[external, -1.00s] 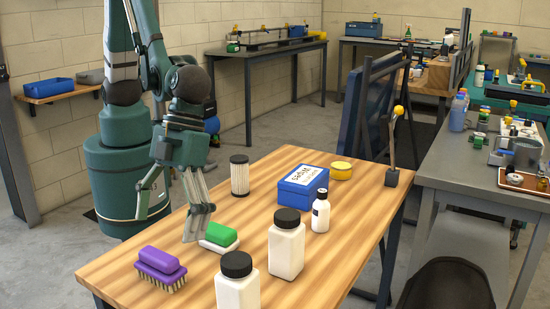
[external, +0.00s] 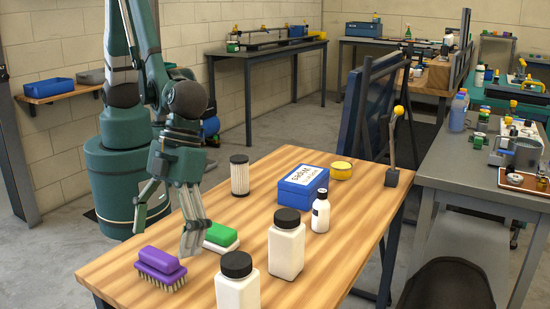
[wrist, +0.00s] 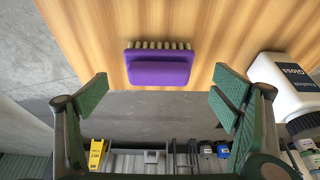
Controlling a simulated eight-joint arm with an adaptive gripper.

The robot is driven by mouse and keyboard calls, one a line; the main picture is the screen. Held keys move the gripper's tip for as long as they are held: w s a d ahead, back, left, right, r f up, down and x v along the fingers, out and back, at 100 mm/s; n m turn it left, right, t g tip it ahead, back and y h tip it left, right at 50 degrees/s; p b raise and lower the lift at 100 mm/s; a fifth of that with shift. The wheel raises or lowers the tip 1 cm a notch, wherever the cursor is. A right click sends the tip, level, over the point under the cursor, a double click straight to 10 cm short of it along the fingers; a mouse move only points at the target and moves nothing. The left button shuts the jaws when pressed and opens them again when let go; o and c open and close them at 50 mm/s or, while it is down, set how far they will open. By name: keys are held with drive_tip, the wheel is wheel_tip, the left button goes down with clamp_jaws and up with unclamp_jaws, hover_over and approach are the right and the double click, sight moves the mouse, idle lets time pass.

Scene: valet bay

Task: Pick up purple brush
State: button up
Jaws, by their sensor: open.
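The purple brush (external: 160,264) lies bristles down on the wooden table, near its front left edge. It also shows in the wrist view (wrist: 158,67), above and between my open fingers, with its pale bristles along the far side. My gripper (external: 167,228) is open and empty. In the external view it hangs above the table, just behind the brush and apart from it. In the wrist view the two green-padded fingers (wrist: 162,97) stand wide to either side of the brush.
A green brush (external: 221,235) lies close to the right of my gripper. White bottles with black caps (external: 238,288) (external: 286,248) stand on the right. A blue box (external: 304,187) and a filter cylinder (external: 240,176) are farther back. The table (external: 190,291) is bare between purple brush and near bottle.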

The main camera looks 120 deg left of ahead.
sight(160, 253)
idle(0.3)
drive_tip(key=shift+b+x, duration=0.85)
drive_tip(key=shift+x, duration=1.7)
drive_tip(key=shift+s+d, duration=0.1)
drive_tip(key=c, duration=1)
